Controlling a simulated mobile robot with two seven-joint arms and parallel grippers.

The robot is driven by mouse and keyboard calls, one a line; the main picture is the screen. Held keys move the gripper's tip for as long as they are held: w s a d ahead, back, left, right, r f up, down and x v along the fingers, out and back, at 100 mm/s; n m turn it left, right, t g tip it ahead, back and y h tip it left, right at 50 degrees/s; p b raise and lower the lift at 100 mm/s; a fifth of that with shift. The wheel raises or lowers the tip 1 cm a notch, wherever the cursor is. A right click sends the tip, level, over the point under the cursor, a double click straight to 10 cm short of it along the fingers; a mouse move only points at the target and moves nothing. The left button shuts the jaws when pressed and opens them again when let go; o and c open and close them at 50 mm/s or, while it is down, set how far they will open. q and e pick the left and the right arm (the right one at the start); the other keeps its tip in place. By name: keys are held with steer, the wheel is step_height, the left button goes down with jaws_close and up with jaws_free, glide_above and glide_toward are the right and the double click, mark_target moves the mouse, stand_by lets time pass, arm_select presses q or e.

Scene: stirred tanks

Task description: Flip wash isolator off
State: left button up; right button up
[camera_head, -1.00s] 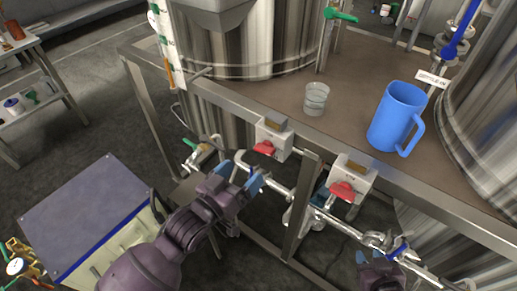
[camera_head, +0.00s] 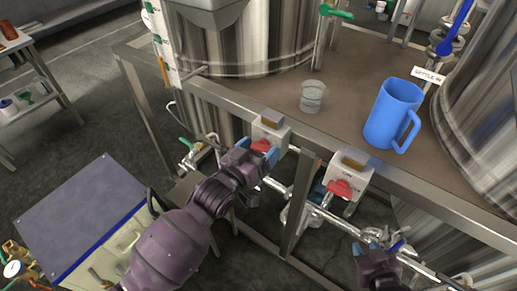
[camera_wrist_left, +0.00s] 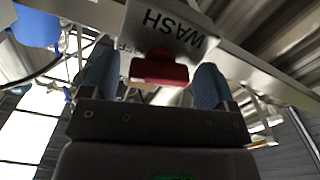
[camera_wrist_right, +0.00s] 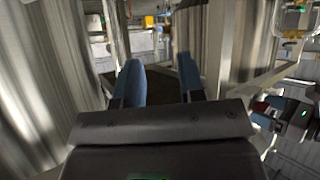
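The wash isolator is a grey box (camera_head: 272,132) on the front rail of the platform, with a red handle (camera_head: 261,146) on its face. In the left wrist view the box reads WASH (camera_wrist_left: 172,28), and its red handle (camera_wrist_left: 159,71) lies between my blue fingertips. My left gripper (camera_head: 262,153) is open around the handle, with a gap showing on each side in the wrist view. The fingers partly hide the handle in the head view. My right gripper (camera_wrist_right: 160,80) is open and empty, low at the right, away from the box.
A second grey box (camera_head: 350,172) with a red handle (camera_head: 341,189) sits to the right on the same rail. A blue jug (camera_head: 392,115) and a clear beaker (camera_head: 312,97) stand on the platform. Pipes run below the rail.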

arm_select(q)
steer(key=c, duration=0.8)
steer(key=shift+o, duration=0.2)
steer(key=shift+r+m+p, duration=0.15)
steer(key=shift+m+p, duration=0.6)
steer(key=shift+m, duration=0.65)
arm_select(e)
steer(key=shift+w+r, duration=0.25)
steer(key=shift+r, duration=0.95)
arm_select(q)
steer(key=o, duration=0.9)
steer(key=shift+s+a+f, duration=0.1)
steer(key=shift+s+f, duration=0.05)
steer(key=shift+f, duration=0.05)
steer(key=shift+s+a, duration=0.25)
steer(key=shift+s, duration=0.05)
steer(key=v, duration=0.9)
steer(key=shift+s+a, duration=0.2)
steer(key=shift+s, duration=0.05)
arm_select(e)
steer(key=shift+f, duration=0.25)
